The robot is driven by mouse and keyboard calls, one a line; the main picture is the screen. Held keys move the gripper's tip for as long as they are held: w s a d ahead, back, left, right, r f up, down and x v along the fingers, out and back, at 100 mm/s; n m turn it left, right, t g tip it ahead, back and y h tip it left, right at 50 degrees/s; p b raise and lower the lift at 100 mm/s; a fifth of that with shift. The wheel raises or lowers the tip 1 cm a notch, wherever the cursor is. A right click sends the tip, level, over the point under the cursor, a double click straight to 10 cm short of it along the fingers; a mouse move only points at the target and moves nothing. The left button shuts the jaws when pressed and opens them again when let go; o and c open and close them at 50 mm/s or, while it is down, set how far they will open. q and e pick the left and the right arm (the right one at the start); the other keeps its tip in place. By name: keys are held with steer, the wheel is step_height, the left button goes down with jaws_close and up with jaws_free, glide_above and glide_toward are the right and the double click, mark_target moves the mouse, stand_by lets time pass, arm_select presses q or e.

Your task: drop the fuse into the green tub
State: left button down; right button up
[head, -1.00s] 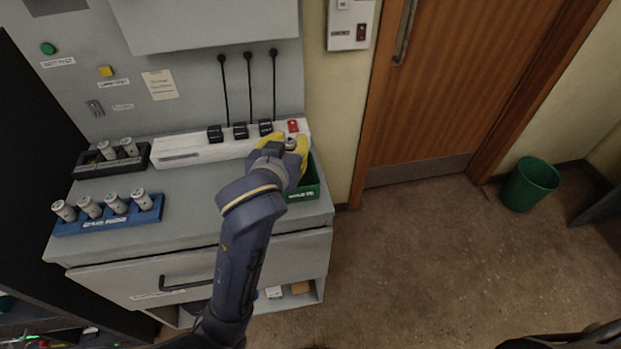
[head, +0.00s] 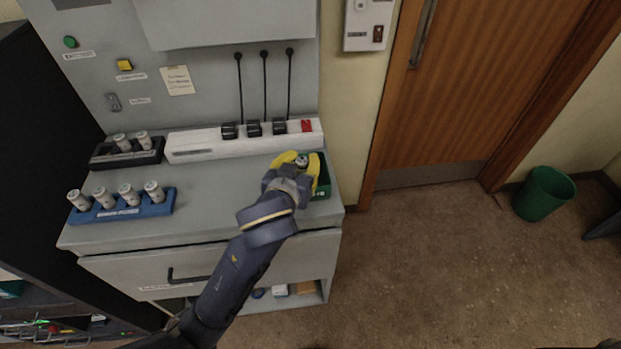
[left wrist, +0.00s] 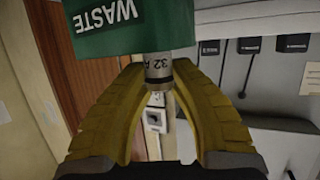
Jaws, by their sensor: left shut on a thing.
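The fuse (head: 302,162), a pale cylinder with a dark top, is held upright between the yellow fingers of my left gripper (head: 303,167). The gripper is at the green tub (head: 324,174) on the right end of the console top and covers part of it. In the left wrist view the fuse (left wrist: 158,69) stands between the two fingers, marked "32 A". Its far end is hidden behind the wall of the green tub (left wrist: 170,22), which has a "WASTE" label. The tub's inside is mostly hidden. My right gripper is not in view.
A blue rack (head: 124,212) with several fuses and a black rack (head: 128,159) with two fuses stand at the left. A white strip (head: 200,147) with black switches runs behind. A green bin (head: 543,194) stands on the floor at right. The console top's middle is clear.

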arm_select(q)
steer(key=c, duration=1.1)
jaws_free()
steer(key=shift+r, duration=0.15)
